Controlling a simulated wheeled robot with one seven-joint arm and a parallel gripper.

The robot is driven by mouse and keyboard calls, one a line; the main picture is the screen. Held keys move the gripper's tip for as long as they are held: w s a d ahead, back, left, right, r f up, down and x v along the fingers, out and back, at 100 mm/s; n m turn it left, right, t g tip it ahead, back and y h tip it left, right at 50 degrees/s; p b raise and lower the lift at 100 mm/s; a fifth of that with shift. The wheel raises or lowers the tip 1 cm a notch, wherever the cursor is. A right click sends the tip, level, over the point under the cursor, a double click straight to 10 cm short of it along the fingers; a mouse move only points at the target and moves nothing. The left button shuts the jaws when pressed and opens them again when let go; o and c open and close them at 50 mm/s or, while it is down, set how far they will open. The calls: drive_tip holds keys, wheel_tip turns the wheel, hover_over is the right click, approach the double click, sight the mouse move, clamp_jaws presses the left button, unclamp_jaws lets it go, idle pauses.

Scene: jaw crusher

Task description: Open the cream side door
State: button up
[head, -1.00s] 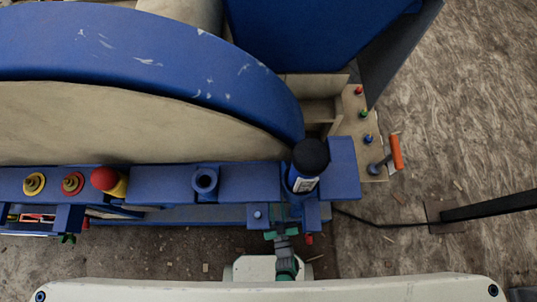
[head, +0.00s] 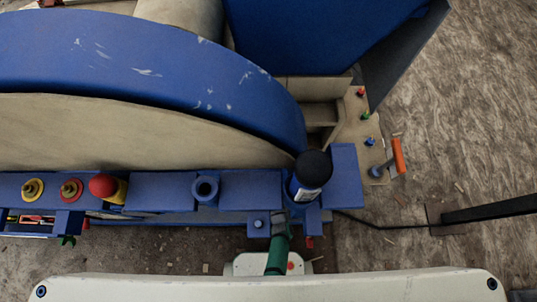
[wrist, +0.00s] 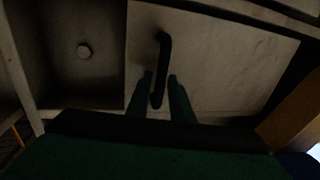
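In the wrist view a cream panel door (wrist: 225,65) fills the middle and right, in dim light. A dark bent bar handle (wrist: 163,55) hangs on it near its left edge. My gripper (wrist: 161,76) is open, with its two dark green fingers apart on either side of the handle's lower end. I cannot tell whether either finger touches it. In the head view my green and grey wrist (head: 278,250) reaches forward under the blue beam, which hides the fingertips, handle and door.
The blue beam (head: 240,188) carries a black-capped cylinder (head: 312,172). An orange-handled lever (head: 397,155) stands at right. Open floor (head: 460,110) lies farther right.

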drive_tip(key=shift+w+a, duration=0.15)
drive_tip(key=shift+w, duration=0.55)
clamp_jaws()
